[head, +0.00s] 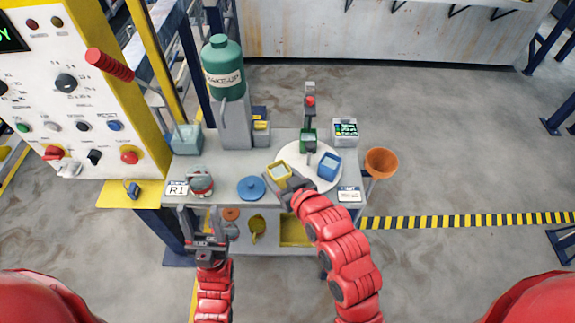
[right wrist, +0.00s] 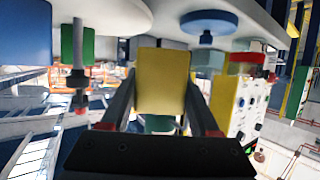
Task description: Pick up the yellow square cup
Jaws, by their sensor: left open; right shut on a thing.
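The yellow square cup (head: 278,170) is at the left edge of the round white plate in the head view, with a pale interior. My right gripper (head: 286,180) is shut on it from the front right. In the right wrist view the yellow cup (right wrist: 162,80) sits between the two fingers (right wrist: 160,100), one on each side. Whether its base touches the plate is hard to tell. My left gripper (head: 201,222) is open and empty in front of the table's left front edge.
A blue square cup (head: 328,166) and a green cup (head: 308,141) under a red-topped device stand on the white plate (head: 312,182). A blue disc (head: 251,188) lies left of the yellow cup. An orange funnel (head: 381,162) is at the right. A green bottle (head: 222,70) stands behind.

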